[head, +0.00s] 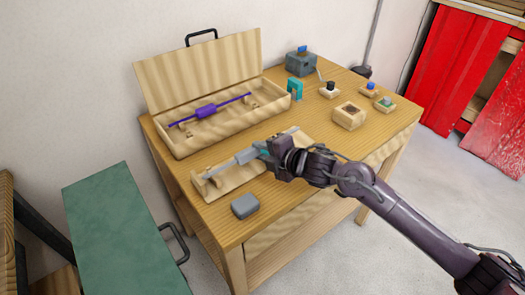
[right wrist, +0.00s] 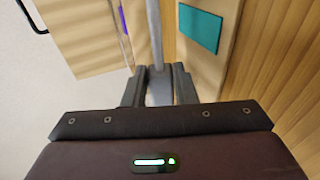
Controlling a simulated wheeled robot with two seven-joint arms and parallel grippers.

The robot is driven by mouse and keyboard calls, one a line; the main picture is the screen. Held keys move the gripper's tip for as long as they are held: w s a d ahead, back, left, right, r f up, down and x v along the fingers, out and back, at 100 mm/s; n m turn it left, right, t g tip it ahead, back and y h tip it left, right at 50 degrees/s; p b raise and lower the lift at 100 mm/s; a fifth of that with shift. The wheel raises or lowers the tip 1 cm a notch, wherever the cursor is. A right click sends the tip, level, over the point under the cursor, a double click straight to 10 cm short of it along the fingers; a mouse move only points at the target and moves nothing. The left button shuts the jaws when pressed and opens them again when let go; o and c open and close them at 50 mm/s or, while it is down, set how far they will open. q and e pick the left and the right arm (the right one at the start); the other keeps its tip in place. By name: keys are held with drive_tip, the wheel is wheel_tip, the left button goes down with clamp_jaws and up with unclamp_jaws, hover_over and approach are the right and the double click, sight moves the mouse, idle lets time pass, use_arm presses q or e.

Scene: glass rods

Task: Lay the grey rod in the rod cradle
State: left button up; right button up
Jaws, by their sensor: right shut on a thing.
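The grey rod (head: 245,156) has a thicker middle part and thin ends. My right gripper (head: 264,151) is at its thick part, and in the right wrist view the two fingers (right wrist: 158,88) are shut on the rod (right wrist: 155,35). The rod cradle (head: 235,179) is a pale wooden board with upright supports, lying on the table in front of the wooden case. The rod lies lengthwise along and over the cradle; I cannot tell whether it touches the supports. A teal patch (right wrist: 200,30) shows on the board. My left gripper is out of view.
The open wooden case (head: 190,150) behind the cradle holds a purple rod (head: 210,110). A grey block (head: 245,206) lies at the table's front edge. A wooden box (head: 349,117), a teal piece (head: 295,88), a blue-grey box (head: 301,64) and several small items stand right.

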drive_tip(key=shift+w+d+f+b, duration=0.1)
drive_tip(key=shift+d+f+b, duration=0.05)
drive_tip(key=shift+f+b, duration=0.8)
idle(0.6)
drive_tip(key=o, duration=1)
drive_tip(key=shift+o, duration=0.4)
drive_tip(key=shift+f, duration=0.1)
